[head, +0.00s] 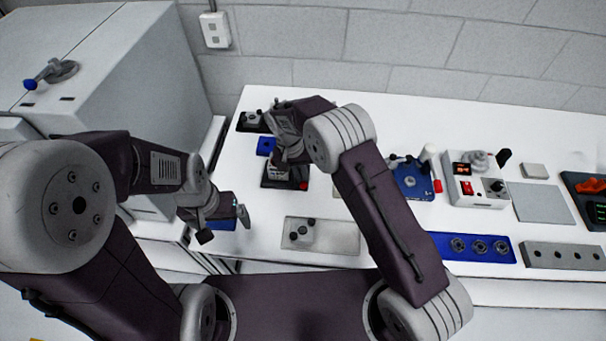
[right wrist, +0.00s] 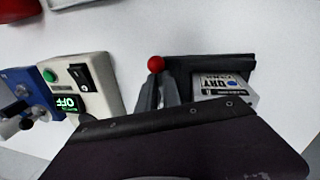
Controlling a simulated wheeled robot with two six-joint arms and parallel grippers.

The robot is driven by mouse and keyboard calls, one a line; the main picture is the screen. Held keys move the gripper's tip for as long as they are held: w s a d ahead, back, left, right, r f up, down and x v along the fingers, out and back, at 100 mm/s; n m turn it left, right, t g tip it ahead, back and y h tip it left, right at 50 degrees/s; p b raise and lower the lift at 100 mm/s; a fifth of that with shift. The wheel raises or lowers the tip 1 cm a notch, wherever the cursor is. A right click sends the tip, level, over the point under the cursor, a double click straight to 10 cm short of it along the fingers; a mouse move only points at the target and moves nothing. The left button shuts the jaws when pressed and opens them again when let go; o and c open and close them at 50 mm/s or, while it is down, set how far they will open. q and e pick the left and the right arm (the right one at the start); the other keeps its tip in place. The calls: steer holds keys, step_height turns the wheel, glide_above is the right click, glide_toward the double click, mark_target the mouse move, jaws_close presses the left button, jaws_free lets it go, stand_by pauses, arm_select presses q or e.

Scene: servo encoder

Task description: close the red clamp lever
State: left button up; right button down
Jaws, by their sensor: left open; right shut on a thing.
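The red ball knob of the clamp lever (right wrist: 156,63) shows in the right wrist view, at the tips of my right gripper (right wrist: 158,92). The fingers are shut on the lever near this knob. The lever belongs to a black clamp fixture (right wrist: 185,68) that holds a grey labelled device (right wrist: 222,84). In the head view the fixture (head: 268,182) is partly hidden by my right gripper (head: 287,158), and the red knob (head: 303,185) shows at its right edge. How far the lever is turned is hard to tell. My left gripper (head: 225,224) is open near the table's left edge.
A blue plate (head: 265,146) lies behind the fixture, and a grey plate with knobs (head: 321,236) lies in front. To the right are a blue board (head: 413,181), a white switch box (head: 476,184) and a blue three-socket block (head: 472,247). A cream switch box (right wrist: 84,88) stands beside the fixture.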

steer(key=shift+w+r, duration=0.15)
steer(key=shift+r, duration=0.05)
steer(key=c, duration=1.6)
jaws_free()
steer(key=shift+f, duration=0.1)
steer(key=r, duration=0.3)
steer(key=a+r, duration=0.1)
steer(key=r, duration=0.2)
steer(key=r+b, duration=0.1)
steer(key=r, duration=0.2)
steer(key=shift+a, duration=0.4)
steer(key=shift+d, duration=0.1)
